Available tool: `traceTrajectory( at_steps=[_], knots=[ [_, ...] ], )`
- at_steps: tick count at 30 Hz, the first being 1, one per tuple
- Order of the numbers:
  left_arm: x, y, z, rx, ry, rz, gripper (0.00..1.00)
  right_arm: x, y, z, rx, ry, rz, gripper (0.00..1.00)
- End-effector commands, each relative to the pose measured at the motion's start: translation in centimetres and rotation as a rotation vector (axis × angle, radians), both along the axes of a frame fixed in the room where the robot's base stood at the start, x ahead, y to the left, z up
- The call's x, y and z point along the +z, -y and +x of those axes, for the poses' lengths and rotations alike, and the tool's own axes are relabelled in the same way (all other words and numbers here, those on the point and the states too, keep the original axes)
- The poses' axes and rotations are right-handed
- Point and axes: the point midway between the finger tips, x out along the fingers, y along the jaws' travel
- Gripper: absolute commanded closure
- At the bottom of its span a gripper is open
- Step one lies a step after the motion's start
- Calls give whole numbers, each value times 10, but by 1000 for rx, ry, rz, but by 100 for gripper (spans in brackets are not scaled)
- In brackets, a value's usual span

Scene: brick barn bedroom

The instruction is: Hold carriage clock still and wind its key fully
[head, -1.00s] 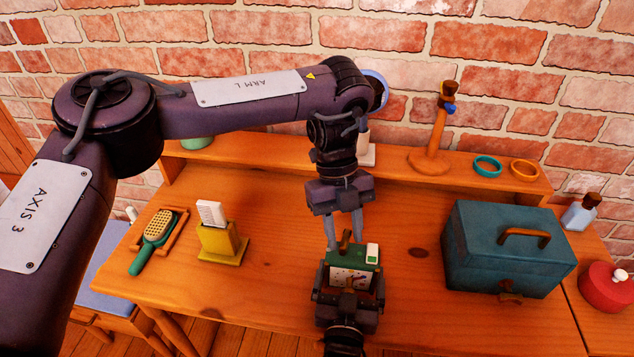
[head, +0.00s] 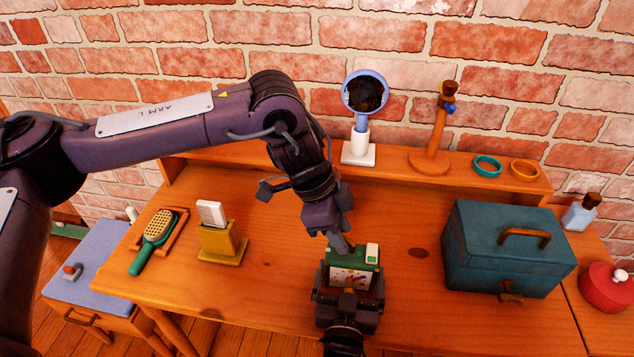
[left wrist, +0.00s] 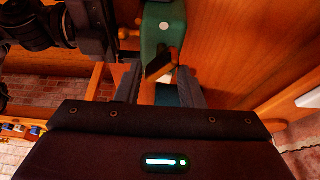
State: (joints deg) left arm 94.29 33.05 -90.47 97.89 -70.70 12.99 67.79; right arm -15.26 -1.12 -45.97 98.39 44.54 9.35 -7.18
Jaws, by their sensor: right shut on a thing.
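The green carriage clock (head: 341,255) with a white patterned face stands near the front of the table. My right gripper (head: 350,290) reaches in from the front edge and is shut on the clock. My left gripper (head: 342,245) comes down tilted at the clock's back. In the left wrist view, its two fingers (left wrist: 159,86) are apart, with the brown key (left wrist: 158,62) between them against the green clock (left wrist: 164,30). I see no clear finger contact with the key. In the head view the left gripper hides the key.
A teal box (head: 510,250) stands to the right. A yellow holder (head: 222,247) and a green brush (head: 150,245) lie to the left. A round blue-rimmed mirror (head: 361,125) and a wooden stand (head: 430,150) stand on the back shelf. Table beside the clock is clear.

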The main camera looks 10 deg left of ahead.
Motion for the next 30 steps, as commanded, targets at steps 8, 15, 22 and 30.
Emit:
traceTrajectory(
  at_steps=[8,15,22,30],
  knots=[
    [56,-21,2,-1,6,-4,65,-1,0,0,0,-2,0,36],
    [90,-36,2,-2,4,-2,65,-1,0,0,-1,-2,0,36],
    [103,-41,1,-4,2,-2,65,-1,0,0,-1,-1,0,36],
    [104,-42,1,-4,2,-2,65,0,0,0,-1,-1,0,36]
  ],
)
